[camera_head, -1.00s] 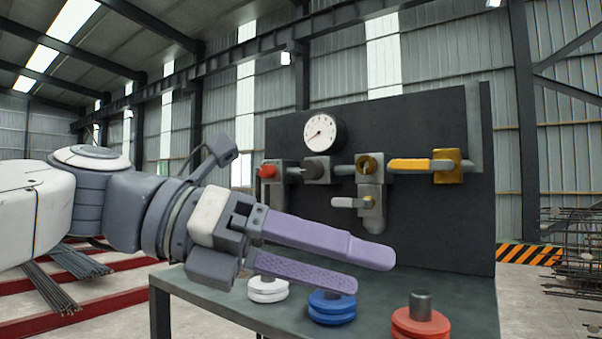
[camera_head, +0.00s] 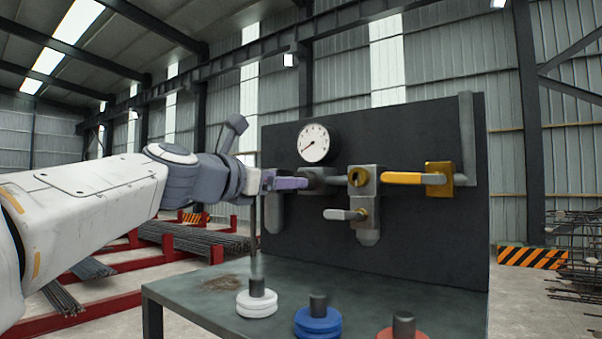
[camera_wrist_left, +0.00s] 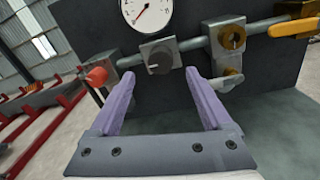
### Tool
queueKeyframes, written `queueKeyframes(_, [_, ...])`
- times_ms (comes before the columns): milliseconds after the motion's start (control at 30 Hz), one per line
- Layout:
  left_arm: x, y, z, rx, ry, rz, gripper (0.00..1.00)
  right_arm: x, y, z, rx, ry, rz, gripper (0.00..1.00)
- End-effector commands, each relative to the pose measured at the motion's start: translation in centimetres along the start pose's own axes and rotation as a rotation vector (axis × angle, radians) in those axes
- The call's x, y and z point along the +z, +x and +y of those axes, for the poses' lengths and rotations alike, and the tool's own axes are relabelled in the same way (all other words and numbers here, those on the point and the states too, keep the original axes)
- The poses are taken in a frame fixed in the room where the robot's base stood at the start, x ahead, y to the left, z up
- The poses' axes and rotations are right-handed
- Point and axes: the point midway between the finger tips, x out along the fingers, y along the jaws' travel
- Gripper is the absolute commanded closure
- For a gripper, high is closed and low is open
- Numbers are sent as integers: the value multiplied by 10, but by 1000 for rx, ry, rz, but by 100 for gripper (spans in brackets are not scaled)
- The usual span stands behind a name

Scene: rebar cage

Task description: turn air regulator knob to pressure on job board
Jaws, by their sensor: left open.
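The air regulator is a grey block with a dark round knob (camera_wrist_left: 159,62) on the pipe. In the left wrist view the knob lies beyond and between the two purple fingers of my left gripper (camera_wrist_left: 162,85), which is open and empty. In the head view my left gripper (camera_head: 305,183) reaches in from the left at pipe height, partly hiding the regulator block (camera_head: 322,178). The white pressure gauge (camera_head: 314,143) sits above the regulator; it also shows in the left wrist view (camera_wrist_left: 146,10). Its small markings are unreadable. No job board is identifiable. My right gripper is out of view.
A yellow lever (camera_head: 402,178), a brass-faced valve (camera_head: 360,177) and a small lever (camera_head: 345,214) sit right of the regulator. A red knob (camera_wrist_left: 97,77) is left of it. White (camera_head: 257,302), blue (camera_head: 318,321) and red (camera_head: 403,333) discs stand on the bench (camera_head: 200,300).

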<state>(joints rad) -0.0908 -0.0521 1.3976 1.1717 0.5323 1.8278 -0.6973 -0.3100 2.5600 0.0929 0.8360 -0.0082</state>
Motion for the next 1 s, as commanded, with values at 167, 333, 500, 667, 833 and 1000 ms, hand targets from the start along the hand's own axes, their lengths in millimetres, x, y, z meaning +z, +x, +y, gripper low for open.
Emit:
queueKeyframes(167, [3,34,-1,-4,-1,2,18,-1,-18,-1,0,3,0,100])
queueKeyframes(333, [2,54,-1,-4,-2,0,18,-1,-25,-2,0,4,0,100])
queueKeyframes(500, [1,61,-1,-3,-1,0,18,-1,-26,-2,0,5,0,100])
queueKeyframes(667, [0,61,-2,-3,-1,0,18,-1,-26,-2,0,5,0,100])
queueKeyframes(833, [0,61,-2,-3,-1,0,60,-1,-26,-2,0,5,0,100])
queueKeyframes(1000, [0,61,-2,-3,-1,-1,100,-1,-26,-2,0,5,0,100])
